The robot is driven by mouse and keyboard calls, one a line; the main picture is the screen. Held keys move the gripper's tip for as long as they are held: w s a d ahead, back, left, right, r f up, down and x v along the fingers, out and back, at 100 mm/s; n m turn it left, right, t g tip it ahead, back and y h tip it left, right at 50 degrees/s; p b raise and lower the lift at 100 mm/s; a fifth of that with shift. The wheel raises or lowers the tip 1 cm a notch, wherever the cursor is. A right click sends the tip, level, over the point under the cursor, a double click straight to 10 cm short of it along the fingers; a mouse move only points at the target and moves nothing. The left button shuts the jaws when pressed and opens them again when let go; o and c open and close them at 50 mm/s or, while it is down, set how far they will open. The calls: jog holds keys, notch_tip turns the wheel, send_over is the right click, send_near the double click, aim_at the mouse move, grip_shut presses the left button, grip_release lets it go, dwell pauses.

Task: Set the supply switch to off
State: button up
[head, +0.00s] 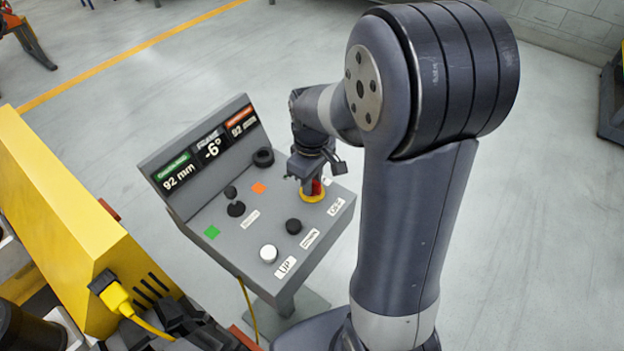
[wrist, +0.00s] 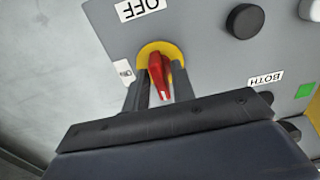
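The supply switch is a red handle (wrist: 159,76) on a round yellow plate (wrist: 146,52), set in the grey sloping panel of a console. In the head view the red handle (head: 317,187) and yellow plate (head: 312,197) show at the panel's right side, partly hidden by my gripper (head: 311,184). In the wrist view my gripper (wrist: 159,80) has one finger on each side of the handle. Gaps seem to show between the fingers and the handle, so it looks open around it. An OFF label (wrist: 138,9) lies beside the plate; a smaller label (wrist: 124,70) is partly unreadable.
The console (head: 262,220) also carries a black knob (head: 293,226), a white knob (head: 268,253), a black ring-like part (head: 263,157) and a display (head: 211,146). A yellow cabinet (head: 70,220) stands at left. The floor behind the console is clear.

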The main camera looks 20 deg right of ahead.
jog(key=shift+o, duration=0.7)
notch_tip(320, 180, up, 11)
jog(key=shift+f, duration=0.1)
notch_tip(320, 180, down, 11)
jog(key=shift+r, duration=0.15)
dwell(0.4)
jog(key=shift+m, duration=0.3)
